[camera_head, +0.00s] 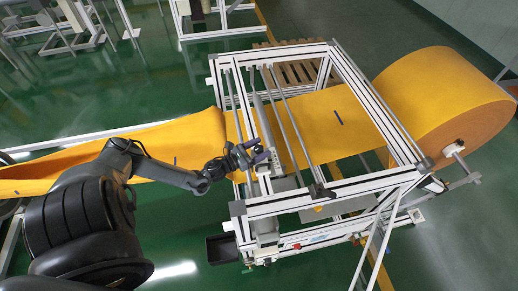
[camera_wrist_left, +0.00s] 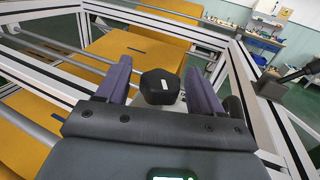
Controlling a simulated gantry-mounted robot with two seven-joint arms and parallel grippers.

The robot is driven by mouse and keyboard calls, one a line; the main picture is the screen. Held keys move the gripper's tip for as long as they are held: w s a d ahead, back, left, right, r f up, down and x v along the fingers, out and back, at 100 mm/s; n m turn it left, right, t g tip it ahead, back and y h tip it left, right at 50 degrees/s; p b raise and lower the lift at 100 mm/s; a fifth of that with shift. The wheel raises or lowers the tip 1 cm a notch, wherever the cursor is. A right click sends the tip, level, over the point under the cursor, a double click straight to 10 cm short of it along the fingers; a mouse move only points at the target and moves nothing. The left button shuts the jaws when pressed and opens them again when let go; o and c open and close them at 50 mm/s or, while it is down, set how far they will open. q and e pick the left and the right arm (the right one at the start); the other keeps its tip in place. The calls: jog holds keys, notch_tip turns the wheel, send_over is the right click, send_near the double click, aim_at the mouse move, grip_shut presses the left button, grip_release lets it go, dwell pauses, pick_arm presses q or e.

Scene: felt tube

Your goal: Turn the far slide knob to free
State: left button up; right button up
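A black faceted knob (camera_wrist_left: 160,87) with a small white mark on top shows in the left wrist view, between the two purple fingers of my left gripper (camera_wrist_left: 158,66). The fingers are apart, with a visible gap on each side of the knob. In the head view my left gripper (camera_head: 262,156) is over the near left part of the aluminium frame, by the rollers, and hides the knob there. A second black knob or handle (camera_head: 320,191) sits on the near frame rail, to the right of the gripper; I cannot tell its setting. My right gripper is in neither view.
The aluminium frame (camera_head: 372,101) surrounds the work area, with metal rollers (camera_head: 285,110) across it. Orange felt (camera_head: 335,118) runs through it from a large roll (camera_head: 440,95) at right. A dark bin (camera_head: 221,249) stands on the green floor.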

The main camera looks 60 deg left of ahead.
pick_arm(q)
jog(key=shift+s, duration=0.15)
jog(key=shift+s, duration=0.3)
jog(key=s+b, duration=0.1)
jog(key=s, duration=0.9)
jog(key=shift+d+b, duration=0.2)
jog(key=shift+b, duration=0.2)
